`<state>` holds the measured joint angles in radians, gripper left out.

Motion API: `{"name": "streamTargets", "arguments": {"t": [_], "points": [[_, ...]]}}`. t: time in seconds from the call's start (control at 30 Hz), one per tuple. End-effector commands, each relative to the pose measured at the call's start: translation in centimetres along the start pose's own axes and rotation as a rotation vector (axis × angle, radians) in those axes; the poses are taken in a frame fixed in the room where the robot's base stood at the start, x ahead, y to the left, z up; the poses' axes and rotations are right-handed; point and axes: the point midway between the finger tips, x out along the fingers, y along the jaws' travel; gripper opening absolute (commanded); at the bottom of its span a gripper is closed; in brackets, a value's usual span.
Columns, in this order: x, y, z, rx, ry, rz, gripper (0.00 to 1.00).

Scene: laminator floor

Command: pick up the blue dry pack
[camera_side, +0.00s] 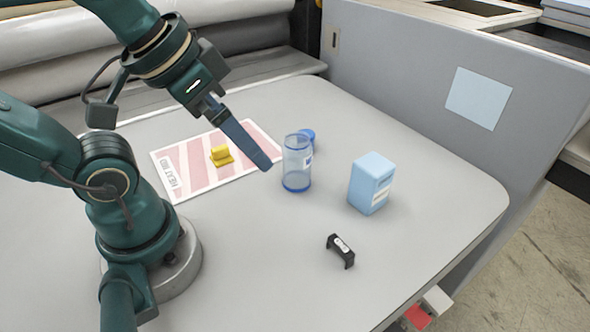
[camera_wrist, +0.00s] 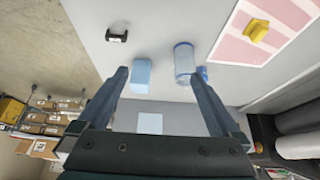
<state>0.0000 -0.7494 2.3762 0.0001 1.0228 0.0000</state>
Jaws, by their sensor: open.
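The blue dry pack (camera_side: 371,183) is a light blue box with a white label, standing upright on the grey table, right of the clear jar. My gripper (camera_side: 265,166) is in the air to the left of the jar in the side view, apart from the pack. In the wrist view my gripper (camera_wrist: 165,80) is open with nothing between its fingers. There the pack (camera_wrist: 141,75) shows beyond the fingers, nearer the left one.
A clear jar with blue rims (camera_side: 297,163) stands between my gripper and the pack, with a blue round thing (camera_side: 308,135) behind it. A black bracket-shaped piece (camera_side: 341,250) lies in front. A yellow piece (camera_side: 221,156) sits on a red-and-white sheet (camera_side: 186,182).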

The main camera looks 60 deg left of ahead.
Motion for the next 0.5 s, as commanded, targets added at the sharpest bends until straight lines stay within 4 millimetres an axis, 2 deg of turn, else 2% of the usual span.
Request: {"name": "streamTargets", "arguments": {"t": [0.17,0.5], "points": [[-2.4,0.0,-1.4,0.000,0.004,0.000,1.00],[-0.3,4.5,-6.5,0.075,0.158,0.171,1.00]]}}
